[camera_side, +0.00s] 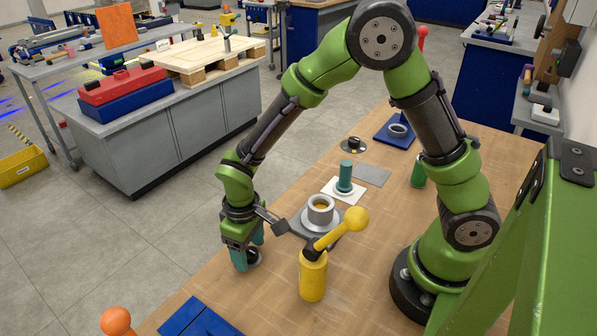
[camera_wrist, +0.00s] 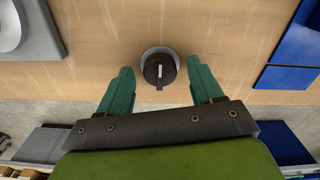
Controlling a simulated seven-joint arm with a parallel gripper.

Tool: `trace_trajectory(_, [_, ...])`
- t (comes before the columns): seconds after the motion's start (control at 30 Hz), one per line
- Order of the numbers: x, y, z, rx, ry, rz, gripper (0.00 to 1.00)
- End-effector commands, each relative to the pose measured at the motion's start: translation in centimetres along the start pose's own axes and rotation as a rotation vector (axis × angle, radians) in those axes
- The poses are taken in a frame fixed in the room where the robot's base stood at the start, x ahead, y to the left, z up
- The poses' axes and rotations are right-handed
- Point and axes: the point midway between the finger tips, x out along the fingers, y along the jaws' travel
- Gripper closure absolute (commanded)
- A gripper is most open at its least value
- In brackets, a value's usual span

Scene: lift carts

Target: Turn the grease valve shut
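A small black round knob (camera_wrist: 159,68) with a white line and a short tab sits on a pale grey round base in the wrist view. The line runs up and down in that picture, and the tab points down toward my gripper. In the side view the knob (camera_side: 254,258) stands near the table's left edge, partly hidden by my gripper (camera_side: 251,252). My gripper (camera_wrist: 162,71) has two teal fingers set wide apart, with the knob between their tips. I see no contact. A second black knob on a silvery base (camera_side: 352,145) stands farther back; no label shows on either.
Right of my gripper are a grey block with a metal ring (camera_side: 320,213) and a yellow cylinder with a ball-ended lever (camera_side: 313,278). A teal cylinder (camera_side: 345,178) stands on a white plate behind. A blue plate (camera_side: 200,318) lies at the front. Bare wood lies between.

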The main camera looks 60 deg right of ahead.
Motion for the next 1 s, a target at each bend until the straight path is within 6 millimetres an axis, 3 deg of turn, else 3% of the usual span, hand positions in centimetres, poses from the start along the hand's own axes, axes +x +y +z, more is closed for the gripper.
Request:
trace_trajectory(0.37, [-0.9, 0.0, -0.1, 0.002, 0.003, -0.001, 0.35])
trace_trajectory(1.0, [-14.6, 0.0, -0.1, 0.001, 0.004, -0.001, 0.35])
